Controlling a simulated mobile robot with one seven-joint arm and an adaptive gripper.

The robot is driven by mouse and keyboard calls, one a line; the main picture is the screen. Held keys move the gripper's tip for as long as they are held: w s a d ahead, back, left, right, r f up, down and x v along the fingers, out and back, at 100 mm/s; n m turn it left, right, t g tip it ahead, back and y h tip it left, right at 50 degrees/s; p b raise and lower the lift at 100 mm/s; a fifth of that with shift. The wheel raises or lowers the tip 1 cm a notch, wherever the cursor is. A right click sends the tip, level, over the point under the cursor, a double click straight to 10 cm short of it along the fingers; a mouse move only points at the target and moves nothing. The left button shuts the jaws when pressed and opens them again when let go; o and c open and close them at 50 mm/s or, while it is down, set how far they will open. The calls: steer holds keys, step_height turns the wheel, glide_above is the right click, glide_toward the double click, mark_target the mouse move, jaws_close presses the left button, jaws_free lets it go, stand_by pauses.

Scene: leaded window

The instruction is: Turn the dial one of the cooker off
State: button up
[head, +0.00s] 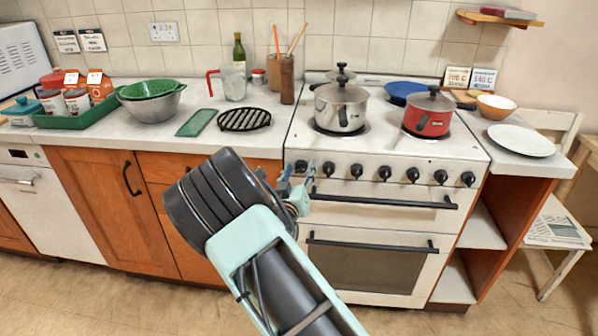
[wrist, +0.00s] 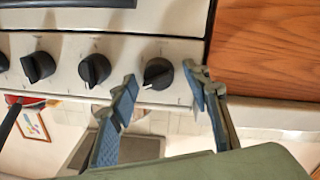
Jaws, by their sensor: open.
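The cooker (head: 375,251) has a row of black dials along its white front. The leftmost dial (head: 301,166) is partly hidden by my gripper (head: 297,180) in the head view. In the wrist view, which is upside down, this dial (wrist: 158,73) is the rightmost, beside the wooden cabinet, and has a pale mark on its lower left. My gripper (wrist: 161,77) is open, with one blue-grey finger on each side of the dial. I cannot tell whether either finger touches it.
A steel pot (head: 341,108) and a red pot (head: 428,113) stand on the hob above the dials. Neighbouring dials (wrist: 95,69) sit close along the panel. An oven handle (head: 383,200) juts out below. A wooden cabinet (head: 95,200) adjoins the cooker at left.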

steer(key=shift+c, duration=0.6)
steer(key=c, duration=1)
steer(key=shift+n, duration=0.3)
steer(key=n, duration=0.5)
steer(key=shift+a+f, duration=0.1)
steer(key=shift+f, duration=0.05)
steer(key=n, duration=0.6)
steer(key=shift+f+n+t+y+b, duration=0.1)
steer(key=shift+n+t+y+b, duration=0.2)
steer(key=o, duration=1.1)
